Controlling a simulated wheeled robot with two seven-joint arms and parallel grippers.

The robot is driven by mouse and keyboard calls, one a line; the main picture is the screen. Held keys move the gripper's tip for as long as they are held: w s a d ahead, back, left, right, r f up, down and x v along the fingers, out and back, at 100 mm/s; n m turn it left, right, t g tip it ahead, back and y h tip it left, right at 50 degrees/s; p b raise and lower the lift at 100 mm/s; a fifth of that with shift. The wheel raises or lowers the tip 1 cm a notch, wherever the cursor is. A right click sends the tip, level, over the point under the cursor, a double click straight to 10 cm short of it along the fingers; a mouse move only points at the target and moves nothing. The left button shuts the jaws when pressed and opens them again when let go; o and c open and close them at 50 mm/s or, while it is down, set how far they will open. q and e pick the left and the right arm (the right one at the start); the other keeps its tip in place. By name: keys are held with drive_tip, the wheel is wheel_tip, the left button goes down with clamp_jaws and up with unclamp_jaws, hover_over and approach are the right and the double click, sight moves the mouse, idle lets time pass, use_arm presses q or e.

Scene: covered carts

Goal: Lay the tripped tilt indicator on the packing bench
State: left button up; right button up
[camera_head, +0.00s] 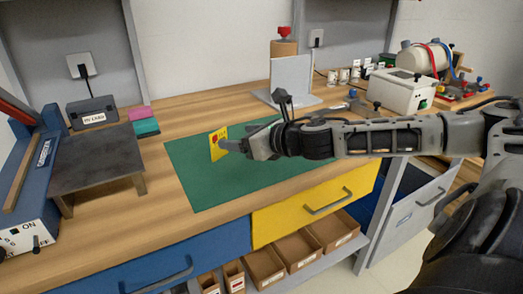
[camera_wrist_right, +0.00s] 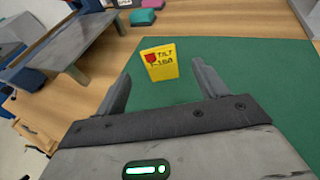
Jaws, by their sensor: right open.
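The tilt indicator (camera_head: 217,146) is a small yellow plate with a red mark, over the green mat (camera_head: 190,180) on the wooden bench (camera_head: 120,220). In the right wrist view the tilt indicator (camera_wrist_right: 160,66) shows "TILT" lettering beside its red mark. It looks upright; I cannot tell whether its lower edge touches the mat. My right gripper (camera_head: 232,146) is open just to the right of it in the head view. In the wrist view it shows ahead, between the two spread fingers, with gaps on both sides. My left gripper is not in view.
A dark raised plate (camera_head: 95,158) and a blue machine (camera_head: 35,170) stand at the left. Pink and teal blocks (camera_head: 145,128) lie behind the mat. A grey angle plate (camera_head: 291,80) and a white box (camera_head: 402,90) stand at the back right. The mat's front left is clear.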

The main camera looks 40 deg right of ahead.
drive_tip(key=shift+s+f+b, duration=0.2)
drive_tip(key=shift+s+b, duration=0.2)
drive_tip(key=shift+b, duration=0.35)
drive_tip(key=b, duration=0.1)
drive_tip(key=s+b, duration=0.1)
drive_tip(key=b, duration=0.1)
drive_tip(key=shift+d+r, duration=0.2)
drive_tip(key=shift+r, duration=0.05)
drive_tip(key=shift+s+b, duration=0.7)
drive_tip(key=shift+b, duration=0.55)
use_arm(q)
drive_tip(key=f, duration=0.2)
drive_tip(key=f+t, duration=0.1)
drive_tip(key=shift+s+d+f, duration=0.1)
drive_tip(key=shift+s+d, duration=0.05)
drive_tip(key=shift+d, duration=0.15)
use_arm(e)
drive_tip(key=s+r, duration=0.1)
drive_tip(key=s, duration=0.1)
drive_tip(key=shift+s+d+r, duration=0.2)
drive_tip(key=shift+s+r, duration=0.2)
drive_tip(key=shift+f, duration=0.1)
